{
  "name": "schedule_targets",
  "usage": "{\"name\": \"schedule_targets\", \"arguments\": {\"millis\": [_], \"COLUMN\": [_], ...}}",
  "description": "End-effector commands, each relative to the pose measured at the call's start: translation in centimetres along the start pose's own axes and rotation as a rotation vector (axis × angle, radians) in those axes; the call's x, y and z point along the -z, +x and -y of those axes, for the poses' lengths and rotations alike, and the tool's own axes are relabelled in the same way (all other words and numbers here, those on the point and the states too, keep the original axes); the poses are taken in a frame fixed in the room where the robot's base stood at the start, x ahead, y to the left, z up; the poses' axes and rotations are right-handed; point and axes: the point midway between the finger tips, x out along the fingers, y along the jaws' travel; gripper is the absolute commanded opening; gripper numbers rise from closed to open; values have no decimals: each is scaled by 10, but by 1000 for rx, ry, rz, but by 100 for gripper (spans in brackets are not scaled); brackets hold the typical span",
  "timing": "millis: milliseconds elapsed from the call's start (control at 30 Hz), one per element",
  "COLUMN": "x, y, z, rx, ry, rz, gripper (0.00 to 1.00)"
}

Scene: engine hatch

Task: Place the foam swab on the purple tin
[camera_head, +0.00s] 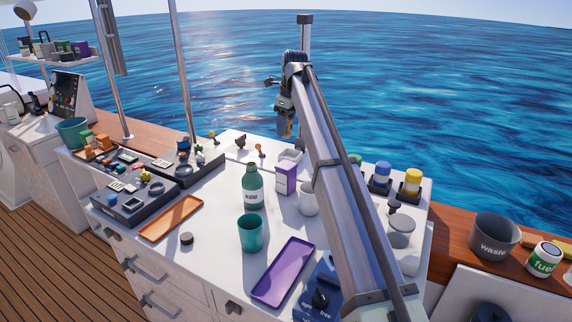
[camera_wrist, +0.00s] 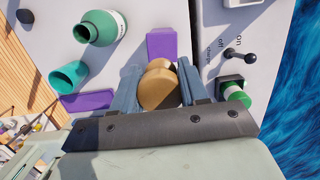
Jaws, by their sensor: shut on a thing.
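My gripper (camera_head: 285,129) is high above the back of the white worktop, in front of the sea. In the wrist view, my gripper (camera_wrist: 157,80) is shut on a tan, rounded piece (camera_wrist: 158,88), which looks like the foam swab. The same tan piece shows small between the fingers in the head view (camera_head: 288,124). The purple tin (camera_head: 283,271), a shallow rectangular tray, lies empty at the worktop's front, well below and apart from my gripper. Part of it shows at the left of the wrist view (camera_wrist: 86,101).
A purple-and-white box (camera_head: 286,178), a green water bottle (camera_head: 253,187), a teal cup (camera_head: 250,233) and a white cup (camera_head: 308,199) stand behind the purple tin. An orange tray (camera_head: 171,218) lies left. A blue switch box (camera_head: 318,296) is close on its right.

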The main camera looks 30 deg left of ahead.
Motion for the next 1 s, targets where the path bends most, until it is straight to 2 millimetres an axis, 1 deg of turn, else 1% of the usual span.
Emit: {"name": "schedule_targets", "arguments": {"millis": [167, 433, 667, 800, 900, 1000], "x": [3, 9, 11, 14, 15, 15], "y": [17, 58, 73, 91, 100, 102], "z": [-1, -1, 0, -1, -1, 0], "rx": [0, 0, 0, -1, 0, 1], "ry": [-1, -1, -1, -1, -1, -1], "rz": [0, 0, 0, -1, 0, 1], "gripper": [14, 14, 14, 14, 14, 14]}}
